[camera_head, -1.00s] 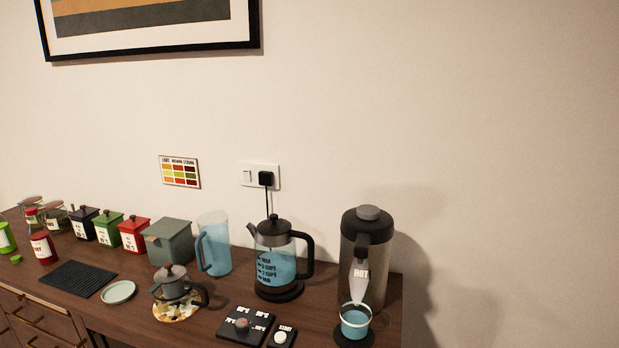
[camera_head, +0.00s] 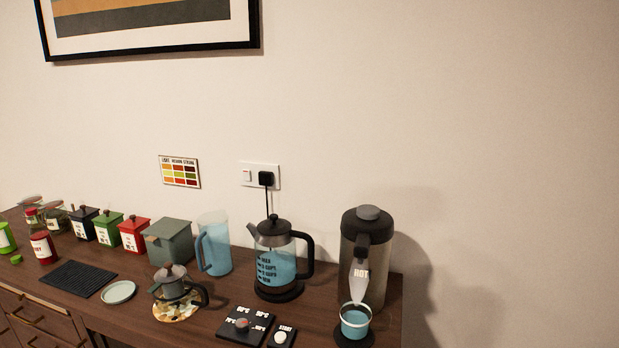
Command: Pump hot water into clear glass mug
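The hot water dispenser (camera_head: 377,272) stands upright at the right end of the counter. It has a dark top with a grey pump button (camera_head: 368,212) and a label reading HOT. The clear glass mug (camera_head: 355,322) stands on a round dark base under the spout and holds blue liquid. Neither of my grippers shows in the head view.
A glass kettle (camera_head: 276,262) with blue water stands left of the dispenser, before a wall socket. A control panel (camera_head: 243,325), a blue pitcher (camera_head: 215,243), a small teapot (camera_head: 173,285), a plate (camera_head: 118,292) and canisters (camera_head: 133,234) crowd the counter.

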